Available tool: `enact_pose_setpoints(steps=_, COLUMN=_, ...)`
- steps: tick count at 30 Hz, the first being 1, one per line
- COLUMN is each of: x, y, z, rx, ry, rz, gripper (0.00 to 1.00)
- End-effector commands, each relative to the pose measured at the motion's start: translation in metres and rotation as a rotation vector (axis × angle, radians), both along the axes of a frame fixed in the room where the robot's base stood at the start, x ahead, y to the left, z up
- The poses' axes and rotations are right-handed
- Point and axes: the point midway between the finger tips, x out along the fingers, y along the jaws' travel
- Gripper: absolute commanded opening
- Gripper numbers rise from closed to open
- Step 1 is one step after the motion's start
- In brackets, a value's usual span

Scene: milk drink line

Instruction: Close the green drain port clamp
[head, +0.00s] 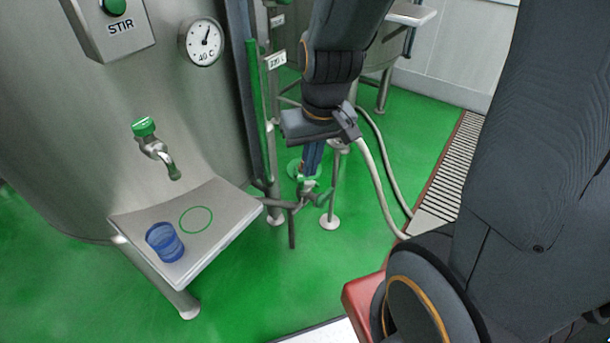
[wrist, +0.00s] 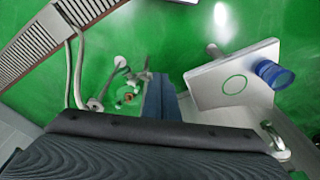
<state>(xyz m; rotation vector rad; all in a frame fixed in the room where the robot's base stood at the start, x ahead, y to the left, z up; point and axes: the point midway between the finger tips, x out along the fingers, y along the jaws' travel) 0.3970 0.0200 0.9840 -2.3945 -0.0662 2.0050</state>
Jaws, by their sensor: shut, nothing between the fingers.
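My gripper (head: 312,168) points down beside the tank's lower pipework, its two blue fingers shut together with nothing between them. In the wrist view its fingers (wrist: 159,92) stand just right of the port. The green drain port clamp (head: 306,184) is small and sits at the pipe junction below the fingertips, partly hidden by them. It also shows in the wrist view (wrist: 131,98), close to the left of the fingers. I cannot tell whether the fingers touch it, or whether the clamp is open or closed.
A steel shelf (head: 228,226) with a blue cup (head: 164,241) and a green ring mark juts out at left, below a green-topped tap (head: 153,147). A pale hose (head: 377,181) runs right of the port. A floor grate (head: 458,166) lies further right. Green floor between is open.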

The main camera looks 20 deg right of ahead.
Motion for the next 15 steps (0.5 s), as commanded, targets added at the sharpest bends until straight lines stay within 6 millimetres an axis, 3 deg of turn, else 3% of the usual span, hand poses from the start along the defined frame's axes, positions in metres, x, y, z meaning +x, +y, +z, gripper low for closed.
enact_pose_setpoints(steps=4, x=0.066, y=0.035, z=-0.038, rx=0.047, ry=-0.115, rz=0.015, gripper=0.0)
enact_pose_setpoints(steps=9, x=0.146, y=0.056, z=-0.092, rx=-0.01, ry=-0.268, rz=-0.01, gripper=0.0)
enact_pose_setpoints(steps=12, x=0.178, y=0.057, z=-0.128, rx=-0.104, ry=-0.322, rz=-0.035, gripper=0.0)
enact_pose_setpoints(steps=15, x=0.194, y=0.05, z=-0.162, rx=-0.222, ry=-0.341, rz=-0.056, gripper=0.0)
